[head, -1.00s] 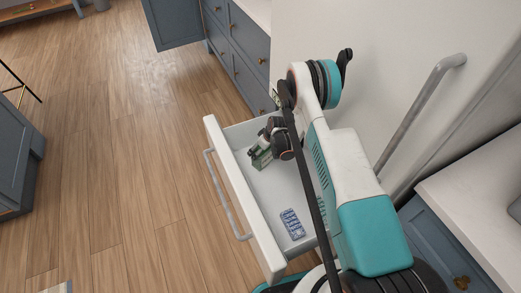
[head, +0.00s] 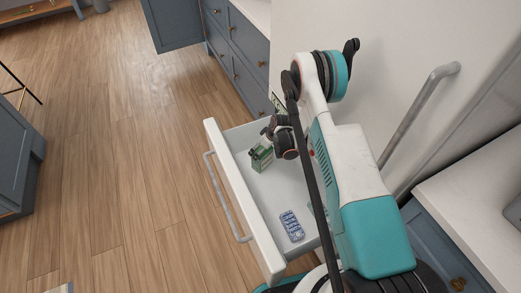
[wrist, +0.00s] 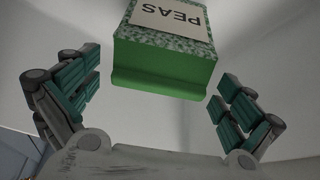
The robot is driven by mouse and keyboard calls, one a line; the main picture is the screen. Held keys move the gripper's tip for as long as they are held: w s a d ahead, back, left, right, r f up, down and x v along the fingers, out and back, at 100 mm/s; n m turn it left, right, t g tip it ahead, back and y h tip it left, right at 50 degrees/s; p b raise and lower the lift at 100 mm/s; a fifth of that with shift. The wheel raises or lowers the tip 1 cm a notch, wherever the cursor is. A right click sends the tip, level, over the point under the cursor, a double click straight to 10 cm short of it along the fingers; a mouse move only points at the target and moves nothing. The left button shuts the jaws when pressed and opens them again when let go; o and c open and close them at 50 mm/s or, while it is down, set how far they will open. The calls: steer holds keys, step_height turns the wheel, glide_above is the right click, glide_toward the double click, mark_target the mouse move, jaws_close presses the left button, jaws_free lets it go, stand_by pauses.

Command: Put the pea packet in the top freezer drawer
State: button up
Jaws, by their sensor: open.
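The pea packet (wrist: 165,45) is a green box labelled PEAS. In the wrist view it is at the top, beyond and between the spread fingers of my gripper (wrist: 155,105), with clear gaps on both sides. In the head view the packet (head: 261,158) stands inside the open white drawer (head: 267,192), towards its far end. My gripper is open beside it, partly hidden by my arm. The drawer is pulled out, with a grey bar handle (head: 222,198) on its front.
A blue-and-white packet (head: 291,226) lies on the drawer floor nearer the camera. Blue cabinets (head: 240,55) stand beyond the drawer, one door open. A tall vertical handle (head: 418,115) is on the white door at right.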

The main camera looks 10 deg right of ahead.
steer(key=s+r+m+p, duration=0.1)
steer(key=s+r, duration=0.2)
steer(key=r, duration=1)
steer(key=s+d+r+m+t+h, duration=0.1)
steer(key=s+r, duration=0.2)
steer(key=r, duration=1.1)
steer(key=s+r+m+p, duration=0.1)
steer(key=s+r, duration=0.2)
steer(key=r, duration=1)
steer(key=s+r+m+t, duration=0.1)
steer(key=s+r, duration=0.3)
steer(key=s, duration=0.5)
steer(key=s+r+m+h, duration=0.1)
steer(key=s+r, duration=0.4)
steer(key=s, duration=0.4)
steer(key=s+r+m+t, duration=0.1)
steer(key=s+r, duration=0.3)
steer(key=s, duration=0.5)
steer(key=shift+s+a+r+m+t, duration=0.2)
steer(key=shift+s+m+t, duration=0.1)
steer(key=shift+s+m, duration=0.1)
